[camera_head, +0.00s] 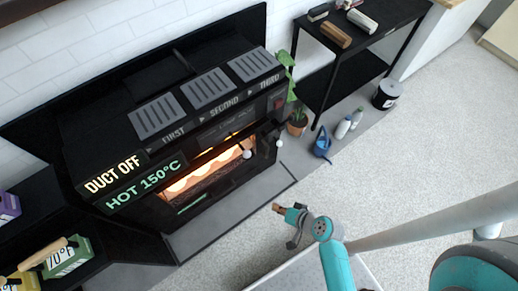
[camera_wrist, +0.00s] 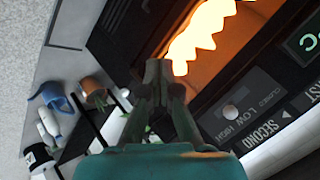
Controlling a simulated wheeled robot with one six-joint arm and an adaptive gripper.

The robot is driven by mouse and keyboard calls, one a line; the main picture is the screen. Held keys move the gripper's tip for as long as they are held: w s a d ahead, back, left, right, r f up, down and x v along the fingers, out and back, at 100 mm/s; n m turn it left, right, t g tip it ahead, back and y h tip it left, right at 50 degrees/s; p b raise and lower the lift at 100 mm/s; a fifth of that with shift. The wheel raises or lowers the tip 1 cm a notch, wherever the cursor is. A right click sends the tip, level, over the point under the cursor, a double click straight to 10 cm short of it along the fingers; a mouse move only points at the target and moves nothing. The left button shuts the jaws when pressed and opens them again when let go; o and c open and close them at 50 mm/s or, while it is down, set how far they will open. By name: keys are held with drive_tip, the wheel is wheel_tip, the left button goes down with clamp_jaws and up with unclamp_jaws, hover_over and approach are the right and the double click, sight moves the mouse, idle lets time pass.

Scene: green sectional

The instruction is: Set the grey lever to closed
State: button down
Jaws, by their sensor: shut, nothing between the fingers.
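A black stove (camera_head: 112,132) with an orange fire behind its front opening (camera_head: 205,175) stands against the tiled wall. A pale round knob (camera_head: 247,154) shows at its front, and a second one (camera_head: 279,143) is to the right. In the wrist view a pale knob (camera_wrist: 231,112) sits beside the labels CLOSED, LOW and HIGH; I cannot tell which label it is set to. It may be the grey lever's end. My gripper (camera_head: 278,207) is in front of the stove, apart from the knobs. Its fingertips (camera_wrist: 158,68) are together and empty.
A potted plant (camera_head: 297,124), a blue watering can (camera_head: 321,143), white bottles and a black canister (camera_head: 387,95) stand at right beside a black table (camera_head: 395,20). Pale floor is clear at right.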

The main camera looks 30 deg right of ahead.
drive_tip(key=w+d+y, duration=0.2)
drive_tip(key=w, duration=0.3)
drive_tip(key=n+t+y, duration=0.1)
drive_tip(key=n+y, duration=0.1)
drive_tip(key=y, duration=0.6)
approach(239, 144)
drive_tip(key=shift+a+f, duration=0.25)
drive_tip(key=shift+a, duration=0.55)
drive_tip(key=shift+a+f, duration=0.25)
drive_tip(key=shift+a, duration=0.5)
drive_tip(key=shift+t+h, duration=0.3)
